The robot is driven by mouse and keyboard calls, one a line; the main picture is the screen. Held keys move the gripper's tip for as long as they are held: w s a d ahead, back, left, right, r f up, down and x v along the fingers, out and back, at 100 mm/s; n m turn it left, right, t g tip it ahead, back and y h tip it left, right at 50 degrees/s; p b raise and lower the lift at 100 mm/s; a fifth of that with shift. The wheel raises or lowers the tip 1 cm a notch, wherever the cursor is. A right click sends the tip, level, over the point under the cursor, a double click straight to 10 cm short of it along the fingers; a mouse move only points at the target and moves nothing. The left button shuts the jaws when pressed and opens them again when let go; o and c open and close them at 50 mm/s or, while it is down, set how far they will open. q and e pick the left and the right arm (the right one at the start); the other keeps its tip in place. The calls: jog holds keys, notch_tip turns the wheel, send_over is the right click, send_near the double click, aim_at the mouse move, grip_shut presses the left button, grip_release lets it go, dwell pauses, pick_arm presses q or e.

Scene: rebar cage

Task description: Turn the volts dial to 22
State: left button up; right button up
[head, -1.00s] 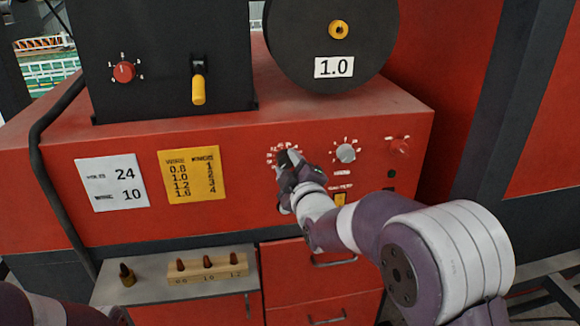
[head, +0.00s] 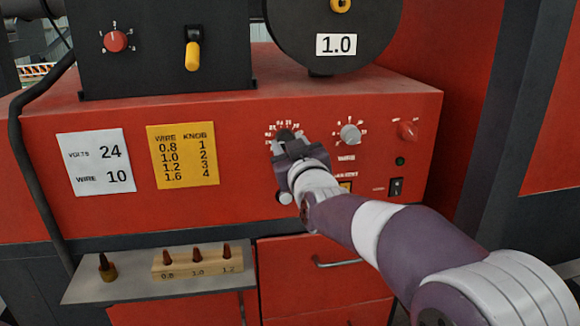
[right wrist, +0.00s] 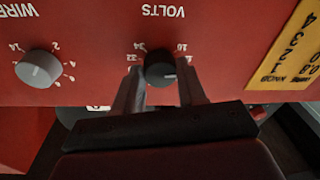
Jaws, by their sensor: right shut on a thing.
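The volts dial (head: 284,134) is a dark round knob on the red panel, with a ring of small white numbers. In the head view my right gripper (head: 290,148) is at it and covers its lower part. In the right wrist view the black volts dial (right wrist: 160,69) is between the two fingers of my right gripper (right wrist: 158,80), which is shut on it. The VOLTS label shows upside down beside it. Which number the dial points to is not clear. My left gripper is not in view.
The grey wire dial (head: 350,134) and a red knob (head: 407,131) are to the right. A white card (head: 95,163) reads volts 24, wire 10. A yellow card (head: 183,155) lists wire and knob numbers. A shelf (head: 130,290) holds a wooden block (head: 198,262) with tips.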

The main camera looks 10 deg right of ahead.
jog(key=shift+a+f+m+h+b, duration=0.1)
jog(key=shift+m+h+b, duration=0.25)
jog(key=shift+m+b, duration=1.6)
jog(key=shift+a+m+h+b, duration=0.1)
jog(key=shift+m+h+b, duration=0.45)
jog(key=shift+m, duration=2.5)
jog(key=o, duration=1.1)
jog(key=shift+c, duration=0.2)
jog(key=s+f+b, duration=0.1)
jog(key=s+b, duration=0.1)
jog(key=s, duration=1)
jog(key=shift+s, duration=0.3)
